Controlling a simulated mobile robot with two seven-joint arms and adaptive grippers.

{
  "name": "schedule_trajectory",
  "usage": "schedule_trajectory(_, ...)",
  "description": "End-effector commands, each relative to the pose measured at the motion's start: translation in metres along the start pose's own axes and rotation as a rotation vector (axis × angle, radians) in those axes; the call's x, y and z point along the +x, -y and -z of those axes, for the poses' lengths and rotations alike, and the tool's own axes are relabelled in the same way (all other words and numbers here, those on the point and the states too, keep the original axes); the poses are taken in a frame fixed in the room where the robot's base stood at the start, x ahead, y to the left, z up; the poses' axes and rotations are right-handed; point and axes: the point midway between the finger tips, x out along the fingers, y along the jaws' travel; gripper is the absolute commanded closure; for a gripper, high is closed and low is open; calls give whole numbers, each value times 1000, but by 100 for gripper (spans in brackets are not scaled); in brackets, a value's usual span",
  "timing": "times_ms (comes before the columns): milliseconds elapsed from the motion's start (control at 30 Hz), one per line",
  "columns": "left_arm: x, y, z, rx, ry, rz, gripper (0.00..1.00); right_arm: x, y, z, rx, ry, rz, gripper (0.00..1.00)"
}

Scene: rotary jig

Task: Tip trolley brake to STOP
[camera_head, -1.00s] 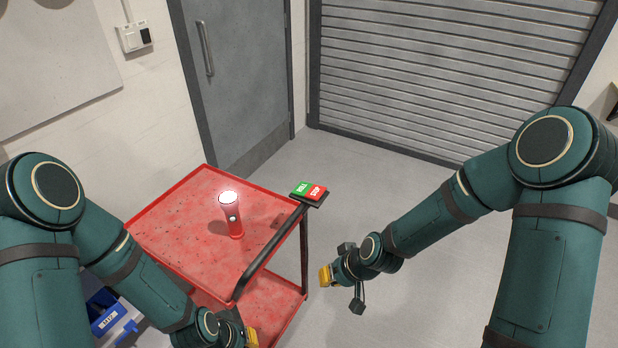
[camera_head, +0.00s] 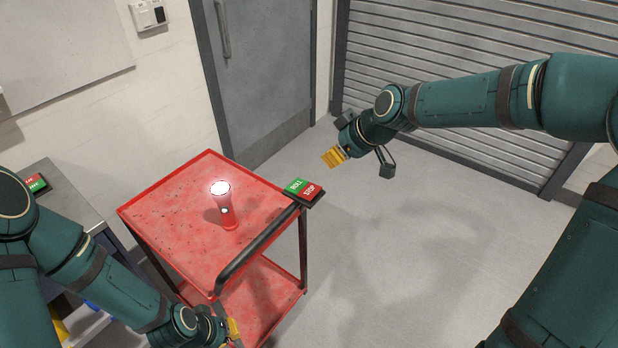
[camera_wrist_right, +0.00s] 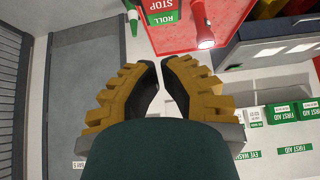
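The trolley brake pedal is a rocker with a green ROLL half (camera_head: 296,186) and a red STOP half (camera_head: 311,193), at the right corner of the red trolley (camera_head: 165,205). I cannot tell which half is lower. The pedal also shows at the top of the right wrist view (camera_wrist_right: 163,14). My right gripper (camera_head: 333,157) has yellow fingers and hangs beyond the pedal, apart from it and up-right in the head view. Its fingertips (camera_wrist_right: 160,62) nearly meet, with nothing between them. My left gripper (camera_head: 234,329) is low by the trolley's near side; its fingers are mostly hidden.
A lit red torch (camera_head: 227,208) stands on the trolley top. A black handle bar (camera_head: 262,247) runs along the trolley's near right edge. A grey bench (camera_head: 62,195) with another red-green block (camera_head: 36,183) is at left. The floor right of the trolley is clear.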

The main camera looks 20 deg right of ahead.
Motion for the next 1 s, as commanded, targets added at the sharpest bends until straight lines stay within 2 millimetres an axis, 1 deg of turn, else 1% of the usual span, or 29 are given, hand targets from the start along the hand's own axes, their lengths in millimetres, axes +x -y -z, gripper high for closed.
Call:
schedule_trajectory(100,0,0,0,0,0,0,100,-5,-2,3,-17,0,-5,100)
schedule_trajectory(367,0,0,0,0,0,0,100,-6,-2,3,-18,1,-5,100)
schedule_trajectory(467,0,0,0,0,0,0,100,-4,-2,3,-18,0,-5,100)
schedule_trajectory(567,2,1,0,0,1,0,100,2,-2,2,-17,0,-4,100)
schedule_trajectory(667,4,2,-2,1,3,0,100,15,-1,2,-18,1,-2,100)
schedule_trajectory(1000,16,6,-7,4,14,-1,100,81,0,2,-19,0,-1,100)
